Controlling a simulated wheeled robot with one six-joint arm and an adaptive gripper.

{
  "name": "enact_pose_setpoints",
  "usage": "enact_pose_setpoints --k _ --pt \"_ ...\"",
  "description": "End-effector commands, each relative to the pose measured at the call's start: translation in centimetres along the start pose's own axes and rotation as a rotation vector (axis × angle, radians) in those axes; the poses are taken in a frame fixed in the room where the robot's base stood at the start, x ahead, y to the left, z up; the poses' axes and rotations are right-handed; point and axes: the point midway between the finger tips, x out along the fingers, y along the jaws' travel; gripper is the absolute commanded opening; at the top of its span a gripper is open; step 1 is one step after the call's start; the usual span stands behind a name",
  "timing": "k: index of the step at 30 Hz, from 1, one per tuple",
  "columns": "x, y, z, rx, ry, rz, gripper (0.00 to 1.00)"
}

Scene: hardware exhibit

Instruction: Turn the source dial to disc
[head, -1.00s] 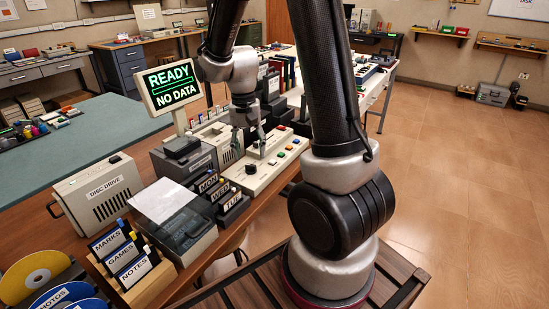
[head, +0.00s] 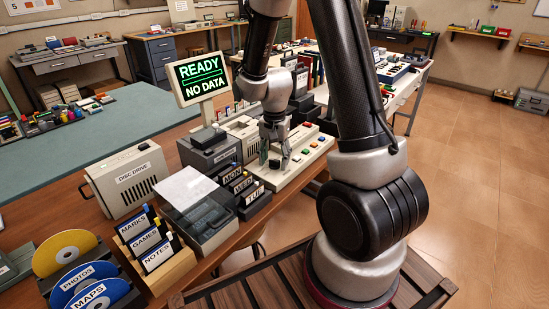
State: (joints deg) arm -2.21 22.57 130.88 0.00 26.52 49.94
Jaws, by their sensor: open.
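The beige control panel (head: 283,178) lies on the wooden bench in the head view, with a row of coloured buttons along its right side. A small black knob (head: 274,163), which looks like the source dial, sits at its near end. Its pointer and markings are too small to read. My gripper (head: 275,160) points down at the knob, with its fingers apart around or just above it; I cannot tell whether they touch it. A monitor (head: 202,77) reads "READY" and "NO DATA".
A disc drive (head: 128,179), a grey box with a clear lid (head: 205,218), and labelled holders (head: 152,245) stand left of the panel. Coloured discs (head: 62,250) stand at the bench's near left. A row of binders stands behind my gripper. Open floor lies to the right.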

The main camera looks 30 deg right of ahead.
Motion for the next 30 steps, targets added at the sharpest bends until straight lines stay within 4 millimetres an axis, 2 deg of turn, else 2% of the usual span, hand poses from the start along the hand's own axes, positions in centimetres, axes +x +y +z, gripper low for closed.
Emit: enact_pose_setpoints --k 4,10,12,23,30 --pt "-0.02 0.0 0.0 0.0 0.0 0.0 0.52" --pt "-0.03 0.0 0.0 0.0 0.0 0.0 0.15" --pt "-0.04 0.0 0.0 0.0 0.0 0.0 0.08" --pt "-0.05 0.0 0.0 -0.049 0.0 0.0 0.08" --pt "-0.06 0.02 -0.01 -0.2 0.0 0.0 0.08"
